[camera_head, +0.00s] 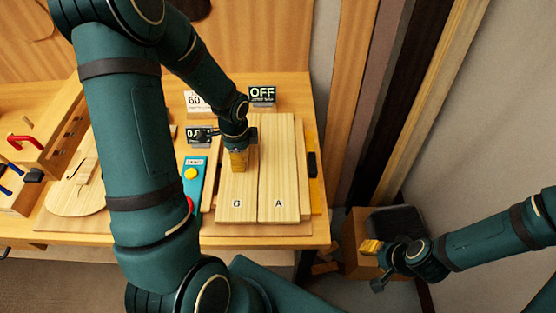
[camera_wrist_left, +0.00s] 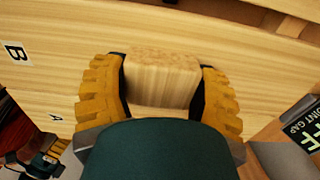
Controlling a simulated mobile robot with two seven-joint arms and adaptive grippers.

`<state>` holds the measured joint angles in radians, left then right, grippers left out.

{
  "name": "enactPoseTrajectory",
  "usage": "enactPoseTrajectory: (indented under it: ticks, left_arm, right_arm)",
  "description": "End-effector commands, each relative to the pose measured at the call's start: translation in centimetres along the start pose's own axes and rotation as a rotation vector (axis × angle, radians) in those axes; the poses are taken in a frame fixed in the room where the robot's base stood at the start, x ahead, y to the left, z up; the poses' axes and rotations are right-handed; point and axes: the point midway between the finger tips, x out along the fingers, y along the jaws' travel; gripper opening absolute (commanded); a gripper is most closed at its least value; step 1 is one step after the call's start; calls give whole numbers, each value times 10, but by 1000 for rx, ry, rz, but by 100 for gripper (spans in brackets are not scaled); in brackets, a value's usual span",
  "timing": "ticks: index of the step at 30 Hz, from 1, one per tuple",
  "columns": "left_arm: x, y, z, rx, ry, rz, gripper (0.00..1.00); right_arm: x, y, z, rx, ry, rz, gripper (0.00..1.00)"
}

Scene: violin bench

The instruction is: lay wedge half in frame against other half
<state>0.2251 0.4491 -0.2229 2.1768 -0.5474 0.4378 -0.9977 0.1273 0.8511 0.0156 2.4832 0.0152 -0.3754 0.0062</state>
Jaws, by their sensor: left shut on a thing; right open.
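Two long pale wooden wedge halves lie side by side on the bench, the half marked B (camera_head: 236,205) on the left and the half marked A (camera_head: 278,170) on the right. In the head view they look close together along their long edges; a thin dark line runs between them. My left gripper (camera_head: 237,160) is over half B. In the left wrist view its yellow-padded fingers (camera_wrist_left: 163,95) are shut on a pale wooden block (camera_wrist_left: 160,80); I cannot tell whether it is part of half B. My right gripper (camera_head: 373,265) is open and empty, off the bench at lower right.
A sign reading OFF (camera_head: 262,95) stands behind the halves. A blue control box (camera_head: 192,178) with a yellow button is left of them. A violin-shaped plate (camera_head: 75,195) lies farther left. A brown box (camera_head: 357,232) stands beside the bench near my right gripper.

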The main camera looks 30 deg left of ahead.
Motion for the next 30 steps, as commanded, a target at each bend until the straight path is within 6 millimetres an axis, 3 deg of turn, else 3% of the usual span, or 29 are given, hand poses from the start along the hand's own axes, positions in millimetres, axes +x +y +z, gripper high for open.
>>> enactPoseTrajectory:
  ticks: [22, 23, 25, 30]
  left_arm:
    - [0, 0, -7, 2, 1, -1, 19]
    - [0, 0, -7, 2, 2, -1, 72]
    - [0, 0, -7, 2, 1, -1, 97]
    - [0, 0, -6, 1, 1, 0, 100]
  right_arm:
    - [1, 0, 0, 0, 0, 0, 47]
    - [1, 0, 0, 0, 0, 0, 47]
    - [1, 0, 0, 0, 0, 0, 47]
    - [1, 0, 0, 0, 0, 0, 47]
